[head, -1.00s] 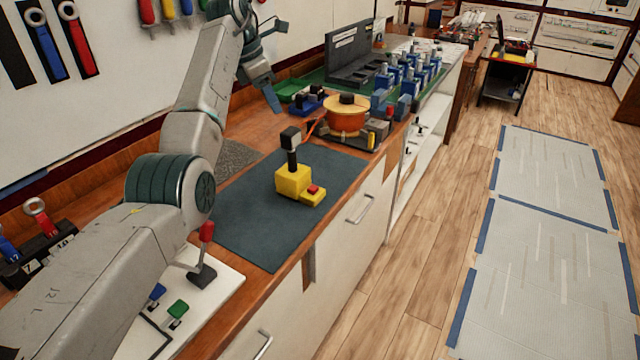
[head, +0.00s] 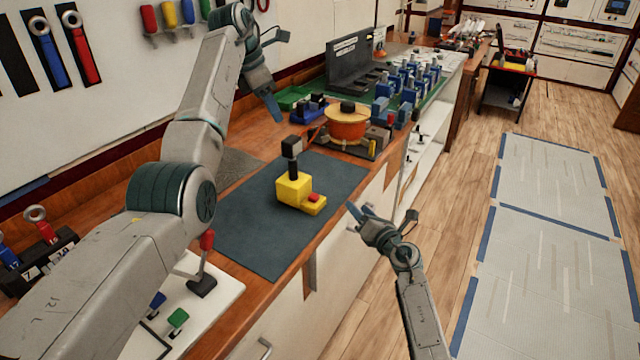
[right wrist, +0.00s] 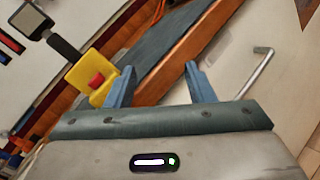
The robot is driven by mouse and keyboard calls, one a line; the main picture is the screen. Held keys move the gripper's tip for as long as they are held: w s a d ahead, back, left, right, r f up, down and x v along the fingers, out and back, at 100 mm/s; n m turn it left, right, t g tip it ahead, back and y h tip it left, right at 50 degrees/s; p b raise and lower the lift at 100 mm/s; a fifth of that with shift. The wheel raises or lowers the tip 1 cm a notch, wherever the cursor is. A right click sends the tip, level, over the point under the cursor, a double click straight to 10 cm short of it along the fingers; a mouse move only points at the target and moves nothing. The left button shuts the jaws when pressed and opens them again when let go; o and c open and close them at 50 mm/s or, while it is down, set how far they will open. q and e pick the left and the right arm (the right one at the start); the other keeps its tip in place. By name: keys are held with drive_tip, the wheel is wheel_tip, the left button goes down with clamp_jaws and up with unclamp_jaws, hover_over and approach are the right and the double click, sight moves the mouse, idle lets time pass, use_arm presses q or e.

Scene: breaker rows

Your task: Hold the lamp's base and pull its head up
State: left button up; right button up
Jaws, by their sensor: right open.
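The lamp has a yellow base (head: 293,190) with a red button (head: 314,198), a dark stem and a dark block-shaped head (head: 291,146). It stands upright on the dark mat (head: 255,235). In the right wrist view the yellow base (right wrist: 84,72) and the head (right wrist: 30,19) show at the upper left, tilted by the camera. My right gripper (head: 382,210) is open and empty, to the right of the lamp by the bench's front edge; its fingers show in the right wrist view (right wrist: 160,68). My left gripper (head: 281,76) is open and empty, above and behind the lamp.
An orange round spool (head: 346,125) stands behind the lamp, with blue parts on a green mat beyond it. A white panel with a red-handled lever (head: 206,262) lies at the front left. Drawer handles stick out below the bench edge. The mat around the lamp is clear.

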sight(297, 171)
drive_tip(key=a+r+n+g+y, duration=0.1)
drive_tip(key=a+r+n+y, duration=0.1)
drive_tip(key=a+r+n, duration=0.1)
drive_tip(key=a+r+n+g+y, duration=0.1)
drive_tip(key=a+r+n, duration=0.2)
drive_tip(key=a+n, duration=0.1)
drive_tip(key=a+r+n+g+y, duration=0.1)
drive_tip(key=a+r+n+y, duration=0.1)
drive_tip(key=a+r+n, duration=0.1)
drive_tip(key=shift+a+r+n+g+y, duration=0.3)
drive_tip(key=shift+a+r+n, duration=0.1)
drive_tip(key=shift+n, duration=0.2)
drive_tip(key=x, duration=1)
drive_tip(key=shift+w+a+r, duration=0.1)
drive_tip(key=shift+w+a, duration=0.05)
drive_tip(key=shift+a, duration=0.25)
